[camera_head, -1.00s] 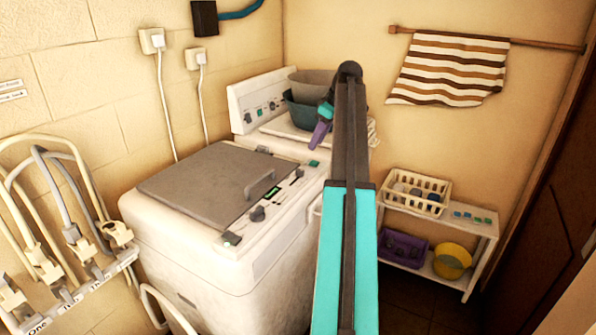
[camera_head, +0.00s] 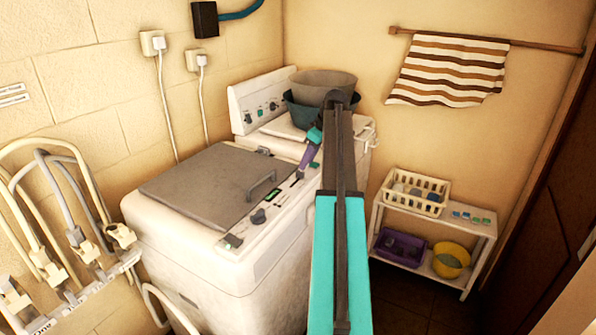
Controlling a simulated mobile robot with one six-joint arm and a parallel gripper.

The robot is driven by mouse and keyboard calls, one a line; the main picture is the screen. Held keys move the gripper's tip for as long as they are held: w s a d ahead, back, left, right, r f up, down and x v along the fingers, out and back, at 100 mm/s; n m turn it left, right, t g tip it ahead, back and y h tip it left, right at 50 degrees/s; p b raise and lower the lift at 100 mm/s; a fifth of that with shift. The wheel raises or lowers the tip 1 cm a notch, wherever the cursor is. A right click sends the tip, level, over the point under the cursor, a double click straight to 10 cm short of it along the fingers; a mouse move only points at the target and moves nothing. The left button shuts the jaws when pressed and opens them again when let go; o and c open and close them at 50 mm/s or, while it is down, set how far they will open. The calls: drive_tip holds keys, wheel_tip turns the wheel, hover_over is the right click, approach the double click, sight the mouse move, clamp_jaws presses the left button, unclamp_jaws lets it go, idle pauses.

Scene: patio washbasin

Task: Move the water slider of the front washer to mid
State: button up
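The front washer (camera_head: 205,255) is a white machine with a grey lid (camera_head: 205,180) and a raised handle. Its sloped control panel (camera_head: 247,228) runs along the right edge of the lid. The panel carries a dark knob (camera_head: 258,216), a small green display (camera_head: 271,195) and a dark slot area near its far end. The water slider and its setting are too small to tell. My gripper (camera_head: 301,172), with purple fingers, points down at the far end of the panel, very close to or touching it. Its fingers overlap in view, so their opening is unclear.
A second washer (camera_head: 240,105) stands behind, with grey and teal basins (camera_head: 322,88) on it beside my arm. A white shelf (camera_head: 478,230) with a cream basket (camera_head: 414,192) stands at right. Hoses (camera_head: 70,180) hang on a rack at left.

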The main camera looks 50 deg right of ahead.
sight(302, 172)
drive_tip(key=shift+p+x, duration=0.7)
drive_tip(key=shift+x, duration=2.05)
clamp_jaws()
